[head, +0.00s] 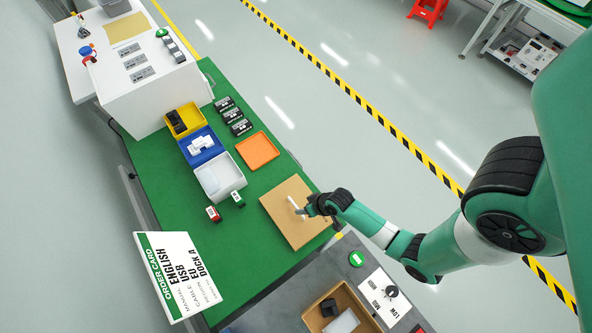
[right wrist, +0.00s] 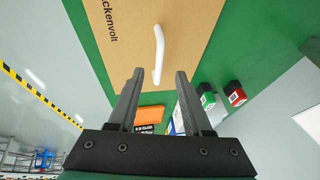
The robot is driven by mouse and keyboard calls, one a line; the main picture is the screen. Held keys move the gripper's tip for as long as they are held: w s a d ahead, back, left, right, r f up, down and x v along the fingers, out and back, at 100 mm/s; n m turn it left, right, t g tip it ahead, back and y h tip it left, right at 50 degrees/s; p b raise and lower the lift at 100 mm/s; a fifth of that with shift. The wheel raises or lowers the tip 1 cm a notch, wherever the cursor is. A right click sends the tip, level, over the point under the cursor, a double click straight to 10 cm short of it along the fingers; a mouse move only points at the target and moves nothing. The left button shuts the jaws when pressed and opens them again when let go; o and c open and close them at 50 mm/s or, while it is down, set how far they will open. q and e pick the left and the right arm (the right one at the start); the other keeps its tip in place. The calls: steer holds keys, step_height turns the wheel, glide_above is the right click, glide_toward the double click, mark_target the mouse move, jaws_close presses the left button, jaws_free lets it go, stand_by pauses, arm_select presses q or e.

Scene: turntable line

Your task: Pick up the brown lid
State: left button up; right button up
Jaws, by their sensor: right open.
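The brown lid (head: 287,225) lies flat on the green table in the head view, near the table's right end. A white bar handle (head: 293,202) stands on its top. In the right wrist view the lid (right wrist: 205,25) fills the upper middle, with printed lettering and the white handle (right wrist: 158,50) in line with the gap between my fingers. My right gripper (head: 304,211) is open and close to the handle; its fingertips (right wrist: 159,72) show on either side of the handle's lower end. I cannot tell whether they touch it. My left gripper is not in view.
An orange tray (head: 257,150), a white bin (head: 236,171), a blue bin (head: 190,157) and a yellow bin (head: 174,133) stand further along the table. Small red and green boxes (head: 238,199) stand near the lid. An order card (head: 180,270) is at lower left.

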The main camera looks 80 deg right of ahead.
steer(key=b+x, duration=0.2)
steer(key=x, duration=0.3)
steer(key=shift+c, duration=0.2)
jaws_close()
stand_by(1.1)
